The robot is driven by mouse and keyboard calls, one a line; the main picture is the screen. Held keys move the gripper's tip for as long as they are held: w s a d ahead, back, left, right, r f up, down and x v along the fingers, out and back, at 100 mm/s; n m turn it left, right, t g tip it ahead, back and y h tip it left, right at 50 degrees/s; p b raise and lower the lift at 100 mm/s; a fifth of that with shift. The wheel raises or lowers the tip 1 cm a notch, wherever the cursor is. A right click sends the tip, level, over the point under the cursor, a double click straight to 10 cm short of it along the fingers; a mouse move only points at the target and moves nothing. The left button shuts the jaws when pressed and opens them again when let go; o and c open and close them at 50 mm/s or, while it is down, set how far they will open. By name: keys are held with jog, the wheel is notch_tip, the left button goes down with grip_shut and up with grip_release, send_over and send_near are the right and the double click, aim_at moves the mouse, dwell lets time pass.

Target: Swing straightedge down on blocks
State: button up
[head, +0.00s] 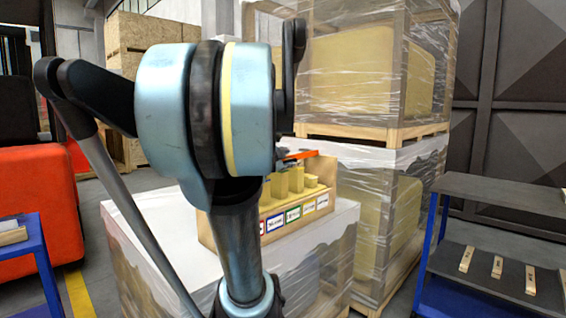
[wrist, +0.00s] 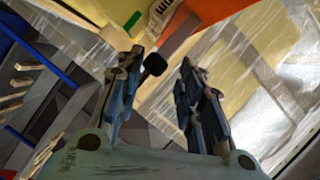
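A wooden box of yellow blocks (head: 297,180) with coloured labels on its front stands behind my arm in the head view. The blocks' tops look uneven in height. An orange straightedge (head: 299,155) shows above the blocks, partly hidden by my arm. In the wrist view an orange and grey bar (wrist: 180,35), which looks like the straightedge, runs up and right from a black knob (wrist: 153,65). My gripper (wrist: 162,62) is open, with the knob showing in the gap between its fingers. Contact with the knob cannot be told. My arm hides the gripper in the head view.
The box sits on a white, plastic-wrapped load (head: 325,235). Tall wrapped crates (head: 360,145) stand close behind it. A blue-framed shelf (head: 500,195) with several small wooden pieces is at right. An orange-red object (head: 40,195) and a blue table (head: 22,247) are at left.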

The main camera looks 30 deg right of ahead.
jog(key=v, duration=1.2)
dwell(0.4)
jog(key=shift+w, duration=0.1)
dwell(0.4)
